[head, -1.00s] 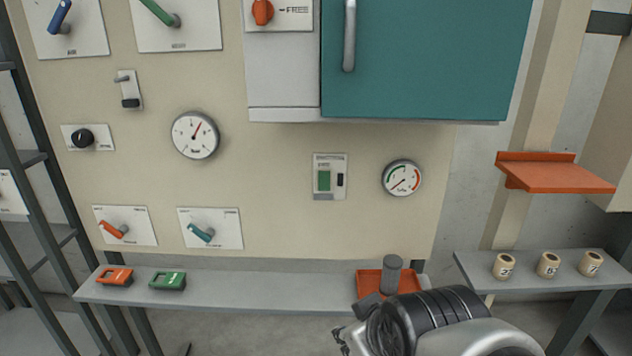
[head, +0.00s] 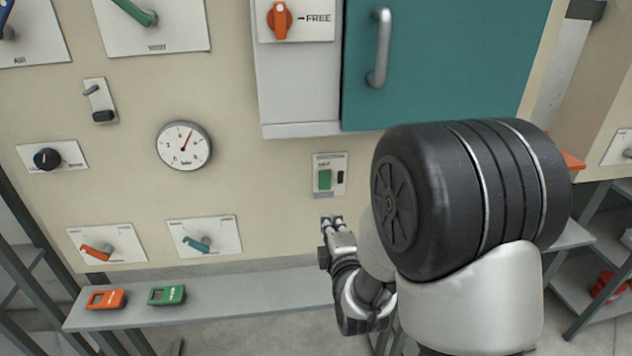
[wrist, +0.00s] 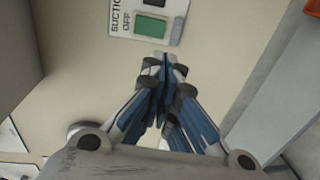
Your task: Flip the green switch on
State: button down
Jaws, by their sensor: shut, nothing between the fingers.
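The green switch (head: 324,180) is a small green rocker on a pale plate (head: 342,163) on the beige panel. A small black part sits beside it on the same plate. In the wrist view the green switch (wrist: 151,26) is just beyond my fingertips, with "SUCTION" and "OFF" lettering beside it. My gripper (head: 332,219) is shut and empty, just below the plate in the head view. It also shows in the wrist view (wrist: 162,62), with its fingertips together near the plate's edge. I cannot tell whether the fingertips touch the panel.
A teal door (head: 440,60) with a grey handle is above right. A round gauge (head: 184,146) and an orange-handled lever (head: 97,251) are to the left. A grey shelf (head: 230,301) below holds an orange box (head: 106,299) and a green box (head: 166,295).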

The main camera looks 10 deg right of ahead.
aim_at(320, 188)
jog(key=shift+d, duration=0.1)
dwell(0.3)
jog(key=w, duration=0.4)
jog(key=w+f+p, duration=0.1)
jog(key=w, duration=0.8)
jog(key=shift+w+f, duration=0.3)
jog(key=shift+w, duration=0.15)
jog(key=shift+f, duration=0.15)
jog(key=t+b, duration=0.1)
jog(key=b, duration=0.3)
jog(key=shift+w+f, duration=0.35)
jog(key=shift+f, duration=0.05)
jog(key=shift+r, duration=0.4)
jog(key=shift+f, duration=0.1)
